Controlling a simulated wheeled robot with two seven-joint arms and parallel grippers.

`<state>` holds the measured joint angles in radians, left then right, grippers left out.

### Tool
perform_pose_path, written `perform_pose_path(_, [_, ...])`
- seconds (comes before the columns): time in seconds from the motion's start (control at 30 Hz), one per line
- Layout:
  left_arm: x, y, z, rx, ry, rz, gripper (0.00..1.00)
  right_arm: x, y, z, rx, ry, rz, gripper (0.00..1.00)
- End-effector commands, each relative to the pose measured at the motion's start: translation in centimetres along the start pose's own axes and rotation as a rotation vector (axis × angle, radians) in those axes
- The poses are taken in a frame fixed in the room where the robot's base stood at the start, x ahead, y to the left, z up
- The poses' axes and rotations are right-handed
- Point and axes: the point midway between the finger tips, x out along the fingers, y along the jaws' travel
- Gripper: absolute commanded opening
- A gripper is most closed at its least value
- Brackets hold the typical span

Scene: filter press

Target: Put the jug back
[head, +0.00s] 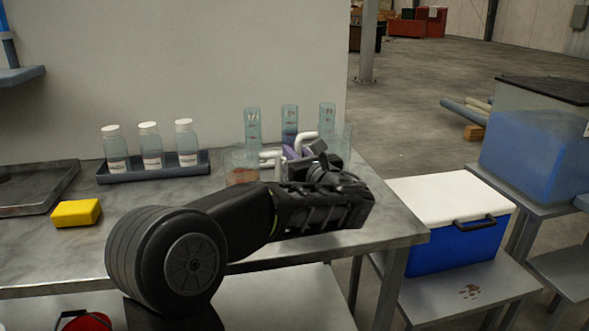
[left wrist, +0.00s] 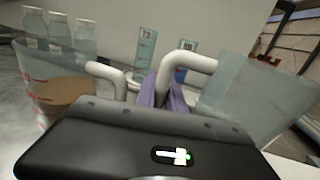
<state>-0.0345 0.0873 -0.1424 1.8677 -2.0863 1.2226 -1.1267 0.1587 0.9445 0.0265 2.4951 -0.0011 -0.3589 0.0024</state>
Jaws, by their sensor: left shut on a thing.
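A clear jug (head: 338,137) with a white handle (head: 306,139) is at the bench's right end. My left gripper (head: 291,154) is shut on this handle, its purple fingers between two white handles. In the left wrist view the held jug (left wrist: 250,100) is at the right and looks empty, and its handle (left wrist: 192,66) runs to the fingers (left wrist: 168,97). A second clear jug (head: 242,165) stands just left of the gripper. In the left wrist view this jug (left wrist: 55,85) shows red marks and brown contents. The wrist hides the held jug's base. My right gripper is not in view.
Three clear marked cylinders (head: 289,118) stand behind the jugs. Three capped bottles (head: 150,147) stand in a dark tray (head: 153,173). A yellow sponge (head: 77,213) lies on the bench (head: 130,238) at left. A blue cooler (head: 450,243) stands on a lower table to the right.

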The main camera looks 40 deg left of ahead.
Motion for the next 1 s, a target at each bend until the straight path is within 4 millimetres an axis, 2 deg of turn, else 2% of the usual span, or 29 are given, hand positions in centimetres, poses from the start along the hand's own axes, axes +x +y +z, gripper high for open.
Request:
perform_pose_path(0.03, [0.0, 0.0, -1.3, 0.004, 0.001, 0.0, 0.0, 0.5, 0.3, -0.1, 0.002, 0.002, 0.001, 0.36])
perform_pose_path(0.2, [0.0, 0.1, -3.6, 0.002, 0.0, 0.001, 0.0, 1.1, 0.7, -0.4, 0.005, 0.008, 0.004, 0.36])
perform_pose_path(0.6, [0.0, 0.1, -4.1, 0.001, 0.0, 0.0, 0.0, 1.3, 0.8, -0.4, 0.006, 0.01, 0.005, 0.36])
perform_pose_path(0.63, [0.0, 0.1, -4.0, 0.001, 0.0, 0.0, 0.16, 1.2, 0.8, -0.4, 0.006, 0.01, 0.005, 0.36])
perform_pose_path(0.87, [0.0, 0.1, -3.9, 0.001, 0.0, 0.0, 0.35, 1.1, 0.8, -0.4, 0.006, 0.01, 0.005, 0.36])
perform_pose_path(1.0, [0.0, 0.1, -3.9, 0.001, 0.0, 0.0, 0.35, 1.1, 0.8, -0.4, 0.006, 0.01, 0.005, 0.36])
